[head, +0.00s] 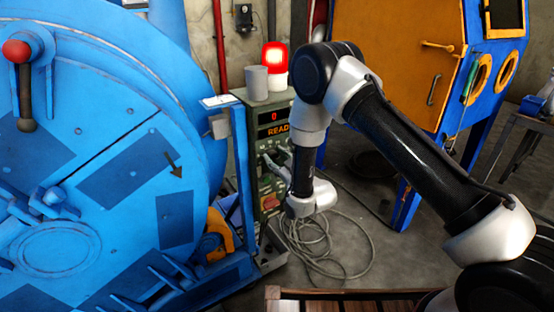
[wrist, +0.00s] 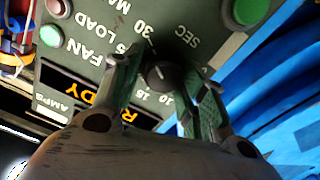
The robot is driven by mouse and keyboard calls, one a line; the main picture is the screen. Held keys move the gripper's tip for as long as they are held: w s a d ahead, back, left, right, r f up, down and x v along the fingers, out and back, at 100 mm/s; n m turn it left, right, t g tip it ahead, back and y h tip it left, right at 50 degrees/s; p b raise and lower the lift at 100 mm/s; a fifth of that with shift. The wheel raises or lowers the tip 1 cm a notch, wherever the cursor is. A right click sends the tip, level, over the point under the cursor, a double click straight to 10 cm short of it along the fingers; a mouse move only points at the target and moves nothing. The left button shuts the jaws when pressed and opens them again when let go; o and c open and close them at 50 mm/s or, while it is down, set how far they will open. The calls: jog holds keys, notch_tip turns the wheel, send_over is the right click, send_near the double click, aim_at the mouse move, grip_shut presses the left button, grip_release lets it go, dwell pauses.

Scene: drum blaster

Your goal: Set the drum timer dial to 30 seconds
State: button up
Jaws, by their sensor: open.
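The green control box (head: 250,118) stands right of the blue drum, with a red "0" and an amber "READ…" on its displays. In the wrist view its panel (wrist: 95,50) appears upside down. The dark round timer dial (wrist: 162,74) has 10, 15, 30 and SEC printed around it. A short pale mark lies on the 30 side, but I cannot tell whether it is the dial's pointer. My gripper (wrist: 165,80) is open with a finger on each side of the dial; contact is unclear. In the head view my gripper (head: 276,160) is at the box's front, hiding the dial.
A green button (wrist: 250,10) and other round controls are on the panel. A lit red lamp (head: 274,57) and a grey cylinder (head: 257,83) stand on the box. The blue drum (head: 100,130) is close on the left. Coiled cable (head: 325,245) lies on the floor.

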jog(key=shift+s+a+f, duration=0.1)
jog(key=shift+s+a, duration=0.2)
jog(key=shift+s+d, duration=0.15)
jog(key=shift+s, duration=0.1)
jog(key=v, duration=1.1)
jog(key=shift+d, duration=0.4)
jog(key=shift+w, duration=0.15)
